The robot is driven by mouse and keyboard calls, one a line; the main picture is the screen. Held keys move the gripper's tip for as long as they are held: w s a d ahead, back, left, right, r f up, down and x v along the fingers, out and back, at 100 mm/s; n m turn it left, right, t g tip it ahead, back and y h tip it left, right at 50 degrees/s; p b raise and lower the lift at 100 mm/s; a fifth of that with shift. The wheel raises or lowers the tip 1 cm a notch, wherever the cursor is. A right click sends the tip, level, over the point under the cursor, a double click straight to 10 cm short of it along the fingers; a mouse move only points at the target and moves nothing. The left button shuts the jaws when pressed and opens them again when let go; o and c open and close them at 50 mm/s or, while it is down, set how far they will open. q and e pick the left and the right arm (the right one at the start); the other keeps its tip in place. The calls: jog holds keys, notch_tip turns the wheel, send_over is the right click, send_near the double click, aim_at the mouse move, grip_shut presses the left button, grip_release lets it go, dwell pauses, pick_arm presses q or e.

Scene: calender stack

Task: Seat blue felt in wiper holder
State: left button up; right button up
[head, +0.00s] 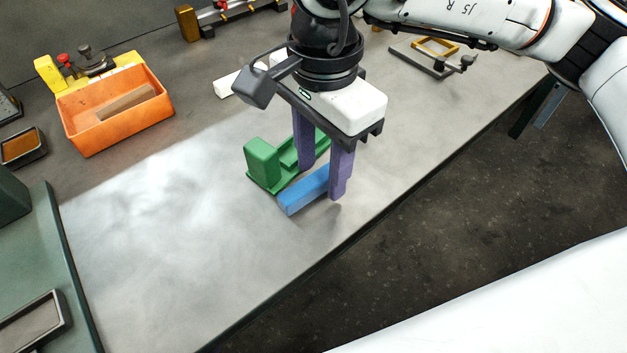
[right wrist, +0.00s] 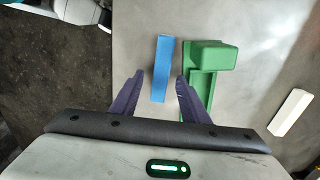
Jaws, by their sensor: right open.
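The blue felt (head: 303,192), a straight blue bar, appears to lie on the bench beside the green wiper holder (head: 262,160). The holder has a tall block at one end and a lower channel section. My right gripper (head: 320,182) points down and is open, its purple fingers on either side of the felt. In the right wrist view the felt (right wrist: 161,68) lies between the fingertips with visible gaps, and the holder (right wrist: 208,58) is just right of it, partly behind the right finger. The near finger hides part of the felt in the head view. My left gripper is not in view.
An orange bin (head: 117,112) holding a brown bar stands at the left. A white block (head: 227,83) lies behind the holder. A clamp-like fixture (head: 432,58) sits at the back right. The bench's front edge runs close to the felt; the left middle of the bench is clear.

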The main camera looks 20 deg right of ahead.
grip_shut()
